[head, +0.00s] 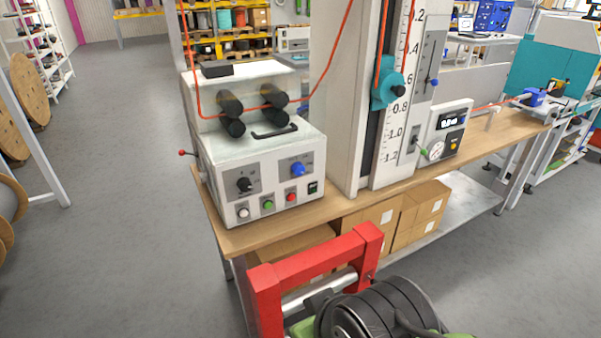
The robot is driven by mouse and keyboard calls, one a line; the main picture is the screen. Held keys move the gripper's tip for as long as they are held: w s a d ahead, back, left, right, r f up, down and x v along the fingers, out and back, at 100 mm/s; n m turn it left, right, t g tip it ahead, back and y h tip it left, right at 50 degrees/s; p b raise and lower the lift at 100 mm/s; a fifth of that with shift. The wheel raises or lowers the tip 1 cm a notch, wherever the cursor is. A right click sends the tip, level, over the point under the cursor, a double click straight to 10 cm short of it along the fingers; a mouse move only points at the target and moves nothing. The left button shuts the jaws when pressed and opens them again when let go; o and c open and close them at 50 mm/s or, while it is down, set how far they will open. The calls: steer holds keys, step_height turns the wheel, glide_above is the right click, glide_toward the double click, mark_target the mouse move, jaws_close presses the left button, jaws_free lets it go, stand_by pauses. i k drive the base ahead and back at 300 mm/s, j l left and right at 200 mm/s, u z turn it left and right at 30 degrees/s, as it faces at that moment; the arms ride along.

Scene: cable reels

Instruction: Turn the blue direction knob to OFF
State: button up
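The blue direction knob (297,170) is on the right part of the front panel of a white control box (262,158). A small plate with marks surrounds the knob, but its lettering is too small to read, so I cannot tell which position it points to. A black knob (244,185) sits to its left on the same panel. My gripper is not in view, and nothing touches the blue knob.
White, green and red buttons (291,197) and a black switch (313,187) lie below the knobs. The box stands on a wooden bench (230,238). A red frame (265,290) stands before the bench. A tall scaled column (345,100) rises at right. Open floor lies left.

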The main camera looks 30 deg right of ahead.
mark_target(298, 168)
steer(key=i+l+u, duration=0.1)
steer(key=u, duration=0.25)
steer(key=i+l+u, duration=0.1)
steer(key=u, duration=0.2)
steer(key=i+l+u, duration=0.1)
steer(key=l+u, duration=0.25)
steer(key=j, duration=0.1)
